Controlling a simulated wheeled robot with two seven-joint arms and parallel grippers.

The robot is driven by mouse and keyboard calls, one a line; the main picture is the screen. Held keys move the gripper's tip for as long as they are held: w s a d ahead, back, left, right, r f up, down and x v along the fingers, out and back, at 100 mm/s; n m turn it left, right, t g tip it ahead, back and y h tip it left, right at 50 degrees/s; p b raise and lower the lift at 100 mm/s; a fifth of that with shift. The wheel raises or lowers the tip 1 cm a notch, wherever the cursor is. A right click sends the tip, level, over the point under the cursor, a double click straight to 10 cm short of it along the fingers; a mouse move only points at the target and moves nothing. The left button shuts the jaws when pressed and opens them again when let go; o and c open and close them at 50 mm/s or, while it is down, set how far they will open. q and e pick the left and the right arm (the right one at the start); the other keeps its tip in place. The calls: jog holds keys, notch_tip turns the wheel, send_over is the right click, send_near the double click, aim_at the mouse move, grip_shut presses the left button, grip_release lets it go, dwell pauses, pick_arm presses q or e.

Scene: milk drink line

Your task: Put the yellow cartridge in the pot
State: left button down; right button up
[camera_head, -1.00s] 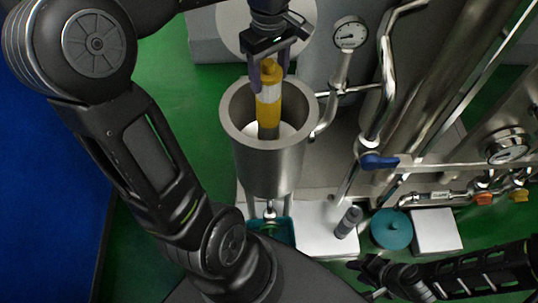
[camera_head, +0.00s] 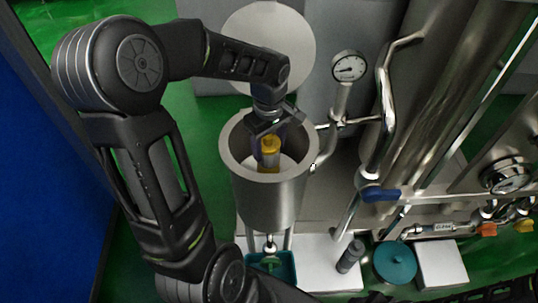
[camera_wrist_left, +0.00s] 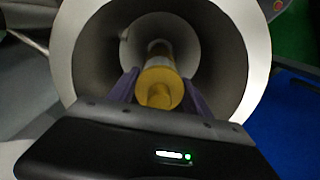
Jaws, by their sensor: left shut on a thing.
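The yellow cartridge (camera_head: 270,148) is upright inside the mouth of the steel pot (camera_head: 270,205), with its lower part hidden by the pot's wall. My left gripper (camera_head: 268,140) is at the pot's opening and is shut on the cartridge's top. In the left wrist view the cartridge (camera_wrist_left: 160,85) points down into the pot (camera_wrist_left: 245,50), between the two purple fingers (camera_wrist_left: 155,88). I cannot tell whether its lower end touches the pot's bottom. My right gripper does not show clearly; only a dark arm part is at the lower right edge.
A round lid (camera_head: 268,35) stands open behind the pot. A pressure gauge (camera_head: 348,67) and steel pipes (camera_head: 385,100) rise close to the pot's right. A teal tray (camera_head: 272,268), a grey cylinder (camera_head: 350,256) and a teal round container (camera_head: 395,262) are below.

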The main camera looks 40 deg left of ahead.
pick_arm(q)
jog(key=shift+f, duration=2.25)
jog(key=shift+f+b, duration=0.2)
jog(key=shift+b, duration=0.2)
jog(key=shift+c, duration=2.3)
grip_release()
jog(key=shift+r, duration=0.1)
jog(key=shift+r+p, duration=0.25)
jog(key=shift+p, duration=0.05)
notch_tip(320, 180, up, 12)
jog(key=shift+f+p, duration=0.1)
jog(key=shift+p, duration=0.35)
